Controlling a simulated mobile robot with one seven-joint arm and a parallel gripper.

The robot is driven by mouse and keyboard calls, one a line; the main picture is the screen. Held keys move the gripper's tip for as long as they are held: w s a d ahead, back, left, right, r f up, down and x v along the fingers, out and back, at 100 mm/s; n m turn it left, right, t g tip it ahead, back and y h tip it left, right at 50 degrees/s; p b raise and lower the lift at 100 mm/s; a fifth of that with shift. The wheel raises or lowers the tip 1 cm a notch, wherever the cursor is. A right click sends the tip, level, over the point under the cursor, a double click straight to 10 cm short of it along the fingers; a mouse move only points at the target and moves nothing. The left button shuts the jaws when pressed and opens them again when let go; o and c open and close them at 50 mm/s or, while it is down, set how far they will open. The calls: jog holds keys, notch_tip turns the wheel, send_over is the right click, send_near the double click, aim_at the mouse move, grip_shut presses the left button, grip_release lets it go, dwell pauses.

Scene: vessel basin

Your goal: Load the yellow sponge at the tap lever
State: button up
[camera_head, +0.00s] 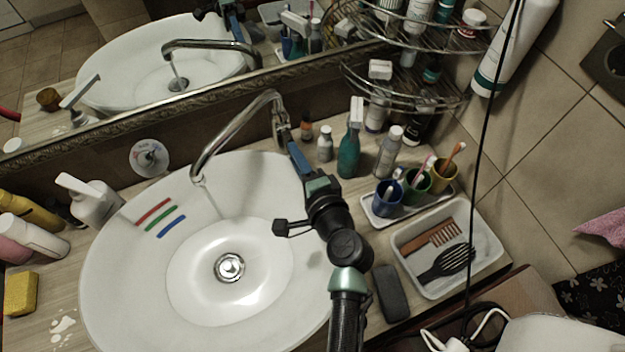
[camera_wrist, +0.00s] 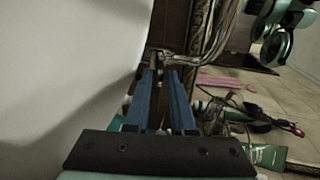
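The yellow sponge (camera_head: 20,294) lies on the counter at the far left, beside the basin and far from my gripper. The tap (camera_head: 236,128) arches over the basin, with its lever (camera_head: 279,118) at the right. My gripper (camera_head: 286,138) has its blue fingertips at the lever. In the wrist view, my gripper (camera_wrist: 160,78) shows a narrow gap between the fingers, and the metal tap (camera_wrist: 182,62) is just beyond the tips. I cannot tell whether the fingers touch or clasp the lever. A thin stream seems to fall from the spout.
The white basin (camera_head: 130,270) fills the middle. Bottles (camera_head: 348,155), toothbrush cups (camera_head: 388,196) and a tray with a comb and brush (camera_head: 480,262) crowd the right. A soap dispenser (camera_head: 92,202) stands at the left. A mirror (camera_head: 130,60) backs the counter.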

jog(key=b+v, duration=0.1)
jog(key=v, duration=0.9)
jog(key=shift+s+b, duration=0.3)
jog(key=shift+b, duration=0.1)
jog(key=shift+d, duration=0.15)
jog(key=w+a+r+n+t, duration=0.1)
jog(key=w+r+n+t, duration=0.15)
jog(key=r, duration=0.65)
jog(key=w+a+r+n+t, duration=0.1)
jog(key=w+r+n, duration=0.2)
jog(key=r, duration=0.5)
jog(key=w+a+r+n+t, duration=0.1)
jog(key=w+r+n+t, duration=0.15)
jog(key=r, duration=0.65)
jog(key=s+r+n+t+h, duration=0.1)
jog(key=s+r+n+t, duration=0.1)
jog(key=r, duration=0.7)
jog(key=s+r+n+t+h, duration=0.2)
jog(key=s+r, duration=0.3)
jog(key=r, duration=0.4)
jog(key=s+r+n+t+h, duration=0.1)
jog(key=s+r+n+t, duration=0.1)
jog(key=r, duration=0.8)
jog(key=shift+s+a+n+t+h, duration=0.3)
jog(key=shift+s+a+t, duration=0.2)
jog(key=shift+s, duration=0.6)
